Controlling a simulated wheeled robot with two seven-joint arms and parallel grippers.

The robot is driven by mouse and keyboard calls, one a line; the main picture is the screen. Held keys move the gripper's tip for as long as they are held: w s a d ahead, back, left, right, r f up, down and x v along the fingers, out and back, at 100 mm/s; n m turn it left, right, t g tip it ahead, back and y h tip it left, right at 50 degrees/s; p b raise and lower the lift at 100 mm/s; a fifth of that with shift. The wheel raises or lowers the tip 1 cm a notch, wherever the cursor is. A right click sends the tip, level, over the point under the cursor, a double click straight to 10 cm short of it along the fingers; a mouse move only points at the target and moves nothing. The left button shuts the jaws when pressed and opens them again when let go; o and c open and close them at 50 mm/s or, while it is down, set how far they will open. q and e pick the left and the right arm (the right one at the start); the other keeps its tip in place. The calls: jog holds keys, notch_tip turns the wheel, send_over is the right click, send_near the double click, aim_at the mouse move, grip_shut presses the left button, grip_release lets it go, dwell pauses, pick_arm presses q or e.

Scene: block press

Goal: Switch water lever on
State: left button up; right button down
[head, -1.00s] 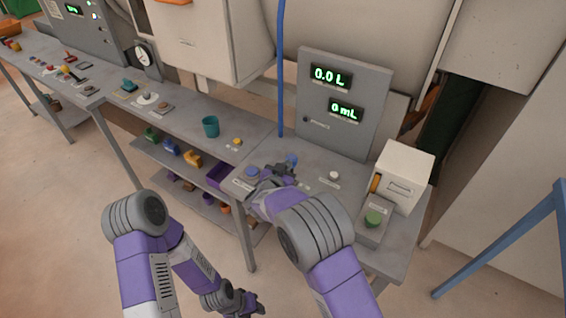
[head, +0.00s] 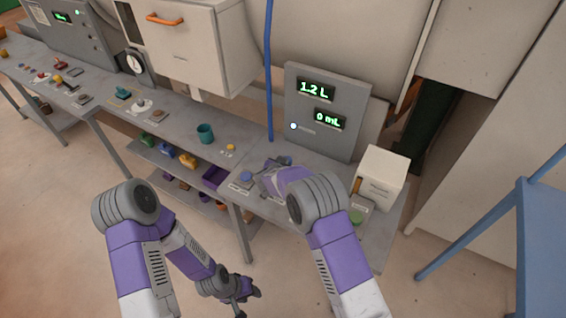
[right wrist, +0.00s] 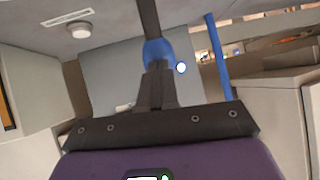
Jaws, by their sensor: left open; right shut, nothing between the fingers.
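The water lever's blue knob (head: 288,160) shows at the back of the table, just past my right gripper (head: 272,168). In the right wrist view the blue knob (right wrist: 160,52) sits on a dark bar, right at the tips of my shut right gripper (right wrist: 157,85). I cannot tell whether they touch. The grey panel (head: 325,150) behind reads 1.2 L above and 0 mL below, and its small lamp (head: 293,126) is lit. My left gripper (head: 240,296) is open, low in front of the table and away from the lever.
A second blue knob (head: 246,177) lies left of my right gripper. A white box (head: 384,178) and a green button (head: 356,216) stand to the right. A teal cup (head: 205,133) stands left. A blue stool (head: 535,225) is at right.

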jog(key=shift+w+d+r, duration=0.1)
jog(key=shift+d, duration=0.15)
jog(key=p+v, duration=0.2)
jog(key=v, duration=1.2)
jog(key=shift+s+a+f, duration=0.2)
jog(key=shift+a+f, duration=0.05)
jog(key=shift+f, duration=0.1)
